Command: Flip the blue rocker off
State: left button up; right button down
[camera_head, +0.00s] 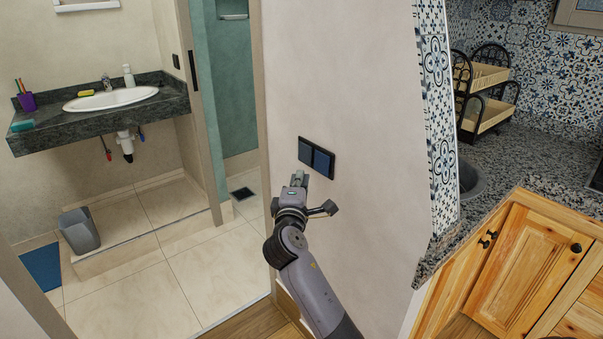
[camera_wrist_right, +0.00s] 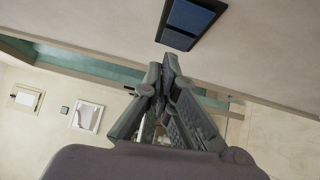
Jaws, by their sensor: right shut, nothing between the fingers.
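A dark switch plate (camera_head: 332,166) is on the white wall, with two rockers side by side. The left rocker (camera_head: 306,152) is dark slate blue and the right rocker (camera_head: 322,161) is a slightly clearer blue. In the right wrist view the rockers (camera_wrist_right: 192,17) show at the top, beyond the fingertips. My right gripper (camera_head: 299,177) is shut and empty, just below the left half of the plate. It also shows in the right wrist view (camera_wrist_right: 169,62), with a small gap in the picture to the plate; I cannot tell whether it touches. Which way each rocker is tilted is too small to tell. My left gripper is out of view.
A granite counter (camera_head: 540,170) over wooden cabinets (camera_head: 527,262) stands right of the wall. To the left is a bathroom with a sink (camera_head: 110,99) and a grey bin (camera_head: 79,230). The wall around the plate is bare.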

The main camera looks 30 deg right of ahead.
jog(key=shift+v, duration=1.25)
jog(key=shift+r, duration=0.15)
jog(key=a+f+n+g+y, duration=0.1)
jog(key=a+f+y, duration=0.15)
jog(key=f, duration=0.95)
jog(key=a+f+g+y, duration=0.1)
jog(key=a+f+y, duration=0.15)
jog(key=f, duration=0.95)
jog(key=s+a+f+g+y, duration=0.1)
jog(key=s+a+f, duration=0.15)
jog(key=f, duration=0.45)
jog(key=s+a+f+m+g+y, duration=0.15)
jog(key=s+f, duration=0.25)
jog(key=f, duration=0.4)
jog(key=s+a+f+g+y, duration=0.1)
jog(key=s+f+y, duration=0.1)
jog(key=s+f, duration=0.35)
jog(key=s+a+f+m+g, duration=0.1)
jog(key=s+f+m+g, duration=0.1)
jog(key=s+f, duration=0.6)
jog(key=s+a+f+m+g+y, duration=0.1)
jog(key=s+f+m+g, duration=0.2)
jog(key=s+f, duration=0.5)
jog(key=s+a+f+m+g+y, duration=0.1)
jog(key=s+f, duration=0.7)
jog(key=s, duration=1.7)
jog(key=shift+a+f+m+g, duration=0.3)
jog(key=shift+a+m+g, duration=0.1)
jog(key=shift+m+g, duration=0.4)
